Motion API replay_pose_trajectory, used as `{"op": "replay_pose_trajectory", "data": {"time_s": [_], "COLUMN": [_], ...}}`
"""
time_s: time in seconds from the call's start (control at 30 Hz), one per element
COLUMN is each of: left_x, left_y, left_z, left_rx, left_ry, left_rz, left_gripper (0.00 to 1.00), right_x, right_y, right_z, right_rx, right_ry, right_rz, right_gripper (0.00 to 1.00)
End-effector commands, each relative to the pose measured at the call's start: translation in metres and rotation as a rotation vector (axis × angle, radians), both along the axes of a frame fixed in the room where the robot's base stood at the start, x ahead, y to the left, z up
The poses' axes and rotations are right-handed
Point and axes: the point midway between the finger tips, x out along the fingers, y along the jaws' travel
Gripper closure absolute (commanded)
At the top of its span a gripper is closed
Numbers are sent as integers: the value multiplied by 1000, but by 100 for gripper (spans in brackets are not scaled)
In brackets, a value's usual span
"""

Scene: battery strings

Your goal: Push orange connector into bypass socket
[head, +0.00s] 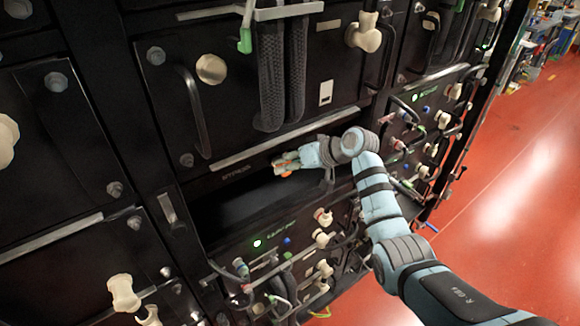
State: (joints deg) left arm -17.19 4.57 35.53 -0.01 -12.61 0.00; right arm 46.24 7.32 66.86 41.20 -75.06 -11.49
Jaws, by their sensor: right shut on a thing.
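My right gripper (281,164) is in the middle of the head view, at the front of a dark recess in the black battery rack. It is shut on the orange connector (286,171), of which only a small orange patch shows between the fingers. A faint label that seems to read BYPASS (237,172) is on the panel edge left of the gripper. The bypass socket itself cannot be made out; the gripper or the dark recess hides it. I cannot tell whether the connector touches a socket. My left gripper is not in view.
Black braided cables (283,75) hang above the gripper. Handles and cream knobs (365,33) stick out of the panels around. Red floor (490,200) lies open at the right.

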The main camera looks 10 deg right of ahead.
Motion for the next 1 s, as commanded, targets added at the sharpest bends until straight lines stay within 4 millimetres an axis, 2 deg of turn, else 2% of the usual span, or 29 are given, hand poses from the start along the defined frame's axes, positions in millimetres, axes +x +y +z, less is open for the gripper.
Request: {"op": "replay_pose_trajectory", "data": {"time_s": [0.03, 0.07, 0.2, 0.57, 1.0], "left_x": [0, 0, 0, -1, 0], "left_y": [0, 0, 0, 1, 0], "left_z": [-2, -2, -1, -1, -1], "left_rx": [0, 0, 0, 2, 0], "left_ry": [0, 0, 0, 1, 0], "left_rz": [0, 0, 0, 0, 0], "left_gripper": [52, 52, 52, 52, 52], "right_x": [1, 2, 1, -2, -61], "right_y": [1, 1, 0, -3, -59], "right_z": [0, 0, 1, 4, 68], "right_rx": [1, 1, 0, 0, -3], "right_ry": [-1, -2, -1, -1, -3], "right_rz": [1, 0, 0, 0, -1], "right_gripper": [100, 69, 47, 47, 47]}}
